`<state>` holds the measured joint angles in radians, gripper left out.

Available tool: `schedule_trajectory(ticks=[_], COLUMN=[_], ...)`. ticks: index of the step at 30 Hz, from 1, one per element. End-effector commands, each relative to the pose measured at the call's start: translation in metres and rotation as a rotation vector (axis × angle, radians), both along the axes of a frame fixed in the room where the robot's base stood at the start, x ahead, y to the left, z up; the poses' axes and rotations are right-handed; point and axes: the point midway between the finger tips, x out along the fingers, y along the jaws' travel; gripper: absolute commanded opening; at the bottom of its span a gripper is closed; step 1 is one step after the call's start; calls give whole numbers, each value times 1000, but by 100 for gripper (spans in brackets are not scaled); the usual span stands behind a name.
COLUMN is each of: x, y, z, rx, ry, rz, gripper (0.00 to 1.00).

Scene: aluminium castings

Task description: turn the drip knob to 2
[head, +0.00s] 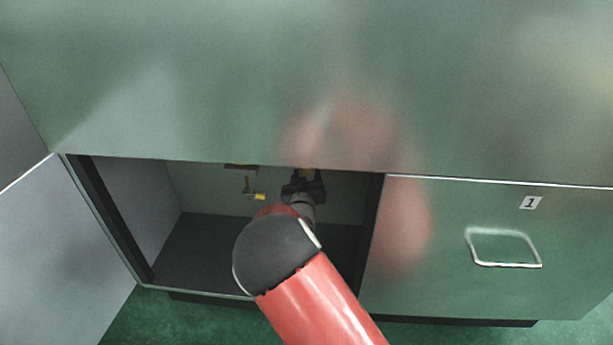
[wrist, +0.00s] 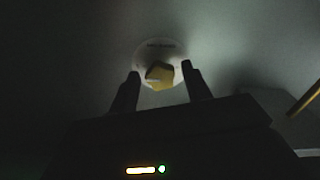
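The drip knob (wrist: 159,75) is a yellow knob on a pale round dial plate (wrist: 147,54) on the cabinet's back wall, seen in the wrist view. The dial's markings are too small and dark to read, so its setting cannot be told. My gripper (wrist: 160,81) is open, with one dark finger on each side of the knob. Gaps seem to show between the fingers and the knob; how deep the fingers reach cannot be told. In the head view my gripper (head: 303,184) is inside the open cabinet, and my arm and the cabinet top hide most of the knob.
The open cabinet (head: 190,250) has its door (head: 65,255) swung out left. A small yellow-tipped valve or lever (head: 256,196) sits on the back wall left of my gripper. A yellow bar (wrist: 304,97) shows at right in the wrist view. A closed front marked 1 (head: 450,290) stands right.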

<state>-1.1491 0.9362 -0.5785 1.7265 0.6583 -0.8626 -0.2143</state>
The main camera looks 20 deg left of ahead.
Motion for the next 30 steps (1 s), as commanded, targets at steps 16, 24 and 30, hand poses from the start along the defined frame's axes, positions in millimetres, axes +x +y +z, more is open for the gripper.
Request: schedule_trajectory(ticks=[16, 24, 30], x=[0, 0, 0], y=[0, -1, 0], z=[0, 0, 0], rx=[-23, -158, -328], ry=[-6, -38, -78], rz=[0, 0, 2], gripper=[10, 10, 10])
